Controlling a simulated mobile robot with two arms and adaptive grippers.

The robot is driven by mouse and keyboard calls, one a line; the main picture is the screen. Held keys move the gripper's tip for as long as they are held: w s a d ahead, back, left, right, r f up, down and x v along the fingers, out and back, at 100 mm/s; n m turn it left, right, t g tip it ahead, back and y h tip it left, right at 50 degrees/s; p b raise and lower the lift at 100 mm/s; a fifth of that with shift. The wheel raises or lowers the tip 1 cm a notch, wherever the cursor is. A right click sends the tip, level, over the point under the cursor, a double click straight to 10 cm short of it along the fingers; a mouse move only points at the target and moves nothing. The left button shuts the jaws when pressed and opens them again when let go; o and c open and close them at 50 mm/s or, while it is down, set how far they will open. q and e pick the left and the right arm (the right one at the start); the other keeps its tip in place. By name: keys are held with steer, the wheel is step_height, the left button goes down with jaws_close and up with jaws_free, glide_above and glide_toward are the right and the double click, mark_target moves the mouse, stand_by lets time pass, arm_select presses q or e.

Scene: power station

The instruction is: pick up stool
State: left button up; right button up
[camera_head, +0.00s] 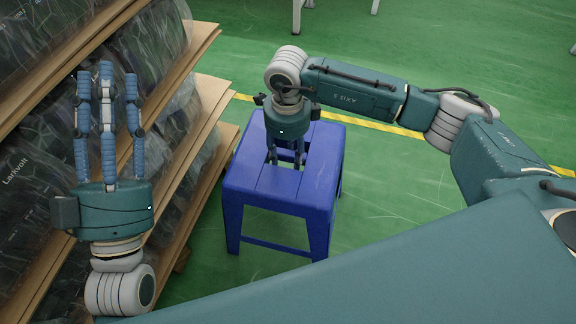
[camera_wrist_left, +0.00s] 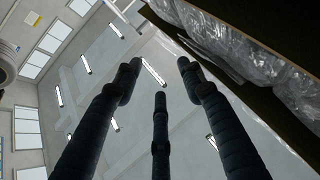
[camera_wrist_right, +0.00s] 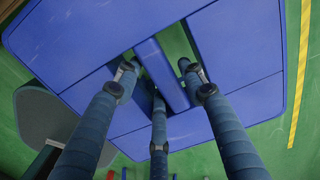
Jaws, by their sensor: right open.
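A blue stool (camera_head: 266,187) stands upright on the green floor in the middle of the head view. Its square top has slots across the middle. My right gripper (camera_head: 287,158) points down at the middle of the top. In the right wrist view the fingers (camera_wrist_right: 160,85) are spread apart over the slots and the bar (camera_wrist_right: 162,75) between them. The fingertips are at or in the slots; their depth is hard to tell. My left gripper (camera_head: 107,90) is raised beside the shelves with its fingers apart and empty. In the left wrist view the fingers (camera_wrist_left: 160,80) point at the ceiling.
Shelves (camera_head: 195,140) with plastic-wrapped goods stand along the left, close to the stool and my left gripper. A yellow line (camera_head: 384,127) runs across the floor behind the stool. The floor right of the stool (camera_head: 385,185) is clear.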

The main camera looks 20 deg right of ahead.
steer(key=shift+f, duration=0.55)
jaws_close()
arm_select(q)
steer(key=shift+s+a+r+t, duration=0.1)
steer(key=shift+s+r+t, duration=0.45)
steer(key=shift+r, duration=0.2)
arm_select(e)
steer(key=shift+w+r, duration=0.1)
